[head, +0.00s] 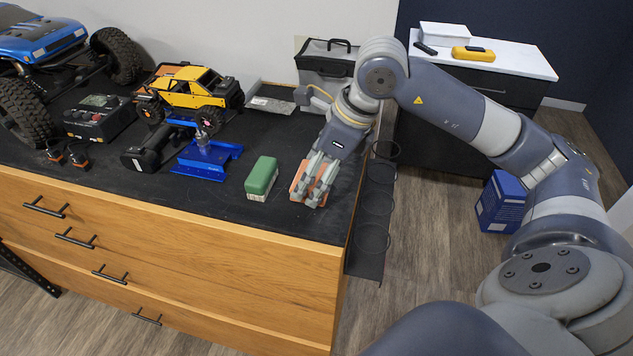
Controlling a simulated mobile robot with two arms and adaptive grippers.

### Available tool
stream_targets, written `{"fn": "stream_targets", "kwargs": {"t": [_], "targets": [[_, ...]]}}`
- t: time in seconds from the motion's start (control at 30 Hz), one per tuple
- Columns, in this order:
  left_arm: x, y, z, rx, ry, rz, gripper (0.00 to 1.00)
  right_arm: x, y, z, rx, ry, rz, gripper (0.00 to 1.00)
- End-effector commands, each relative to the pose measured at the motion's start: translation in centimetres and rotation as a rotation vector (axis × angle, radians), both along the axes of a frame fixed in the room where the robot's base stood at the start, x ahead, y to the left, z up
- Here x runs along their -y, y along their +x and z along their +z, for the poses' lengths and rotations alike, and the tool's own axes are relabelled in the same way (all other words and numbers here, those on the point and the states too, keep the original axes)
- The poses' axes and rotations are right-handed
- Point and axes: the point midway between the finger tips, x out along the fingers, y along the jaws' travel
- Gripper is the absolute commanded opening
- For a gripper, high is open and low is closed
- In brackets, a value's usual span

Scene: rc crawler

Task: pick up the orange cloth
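The orange cloth (298,183) lies on the dark worktop near its front right corner. It looks like a small folded pad and is partly hidden by my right gripper. My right gripper (316,196) comes down over the cloth from above, its fingers across the cloth. I cannot tell whether the fingers grip it or only lie over it. My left gripper is not in view.
A green-and-white block (262,178) lies just left of the cloth. A blue stand (208,158), a black drill (147,150), a charger (99,117), a yellow crawler (193,90) and a blue truck (40,40) stand further left. A tool bag (327,66) is behind.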

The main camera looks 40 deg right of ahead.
Motion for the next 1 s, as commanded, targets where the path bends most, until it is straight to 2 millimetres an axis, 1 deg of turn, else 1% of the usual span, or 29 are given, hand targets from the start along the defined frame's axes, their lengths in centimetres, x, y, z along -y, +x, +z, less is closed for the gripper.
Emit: {"fn": "stream_targets", "kwargs": {"t": [0.03, 0.13, 0.3, 0.43, 0.5, 0.7, 0.83, 1.0], "targets": [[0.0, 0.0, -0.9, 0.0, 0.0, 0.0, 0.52, -1.0, -1.0, -0.5, 0.001, -0.001, 0.011, 0.54], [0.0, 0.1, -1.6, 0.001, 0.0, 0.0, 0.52, -2.9, -2.7, -0.2, 0.003, -0.002, 0.011, 0.54], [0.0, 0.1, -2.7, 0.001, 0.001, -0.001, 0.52, -6.6, -6.3, 0.4, 0.007, 0.0, 0.016, 0.54], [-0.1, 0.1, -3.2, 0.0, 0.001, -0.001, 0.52, -9.1, -8.8, 0.9, 0.007, -0.001, 0.016, 0.54], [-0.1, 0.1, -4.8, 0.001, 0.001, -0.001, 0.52, -9.4, -8.9, 0.4, 0.002, 0.005, 0.005, 0.54], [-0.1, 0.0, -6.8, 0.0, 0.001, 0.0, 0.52, -10.3, -9.8, 0.7, -0.001, 0.008, 0.003, 0.54], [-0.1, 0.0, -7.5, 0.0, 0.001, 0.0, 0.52, -10.5, -10.2, 0.9, -0.002, 0.003, 0.002, 0.54], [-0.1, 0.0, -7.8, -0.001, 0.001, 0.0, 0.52, -10.6, -10.4, 1.1, -0.003, -0.001, 0.002, 0.54]]}}
